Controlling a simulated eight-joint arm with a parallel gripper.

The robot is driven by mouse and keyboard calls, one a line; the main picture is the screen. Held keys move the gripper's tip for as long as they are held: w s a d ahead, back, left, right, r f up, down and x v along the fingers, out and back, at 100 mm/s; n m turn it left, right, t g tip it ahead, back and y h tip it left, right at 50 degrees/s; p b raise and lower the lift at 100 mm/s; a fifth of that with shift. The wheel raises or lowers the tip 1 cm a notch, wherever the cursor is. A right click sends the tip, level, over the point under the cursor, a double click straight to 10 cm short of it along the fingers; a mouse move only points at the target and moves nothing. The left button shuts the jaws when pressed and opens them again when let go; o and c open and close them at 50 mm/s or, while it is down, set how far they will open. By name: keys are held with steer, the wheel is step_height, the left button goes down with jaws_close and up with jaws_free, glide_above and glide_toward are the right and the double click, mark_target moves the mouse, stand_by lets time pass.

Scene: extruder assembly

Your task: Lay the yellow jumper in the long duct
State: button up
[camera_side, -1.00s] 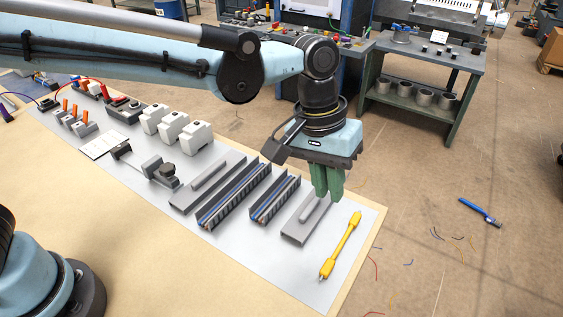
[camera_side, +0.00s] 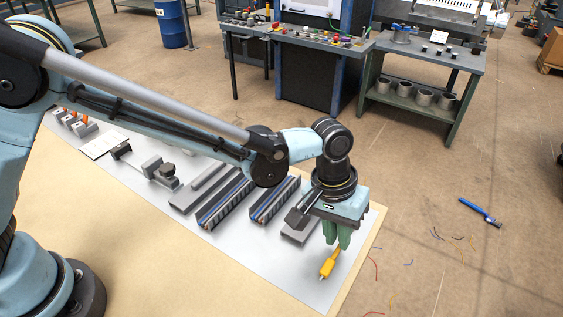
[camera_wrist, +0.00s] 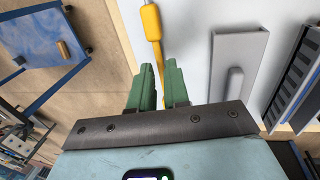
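The yellow jumper (camera_side: 329,268), with thick ends and a thin middle, lies on the grey sheet near its right end. My gripper (camera_side: 338,246) points down over it and hides its far part. In the wrist view, the jumper (camera_wrist: 152,22) runs between my two green fingers (camera_wrist: 161,70), which stand apart around its thin middle. I see no clear contact. The long duct (camera_side: 222,207) is a grey slotted channel with blue wires inside, left of the shorter duct (camera_side: 270,208).
A grey ridged lid (camera_side: 294,234) lies beside the jumper, partly behind my gripper; it also shows in the wrist view (camera_wrist: 222,50). Another lid (camera_side: 185,203) lies left of the long duct. A terminal clamp part (camera_side: 160,175) sits farther left.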

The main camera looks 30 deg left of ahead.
steer(key=shift+d+f, duration=0.15)
steer(key=shift+f, duration=0.65)
steer(key=shift+c, duration=0.2)
jaws_close()
steer(key=shift+r, duration=0.1)
steer(key=shift+r, duration=0.45)
step_height(320, 180, up, 3)
steer(key=shift+f, duration=0.15)
steer(key=s+d+r, duration=0.3)
steer(key=s+r, duration=0.4)
steer(key=s, duration=0.4)
steer(key=shift+d+r, duration=0.15)
steer(key=shift+d, duration=0.2)
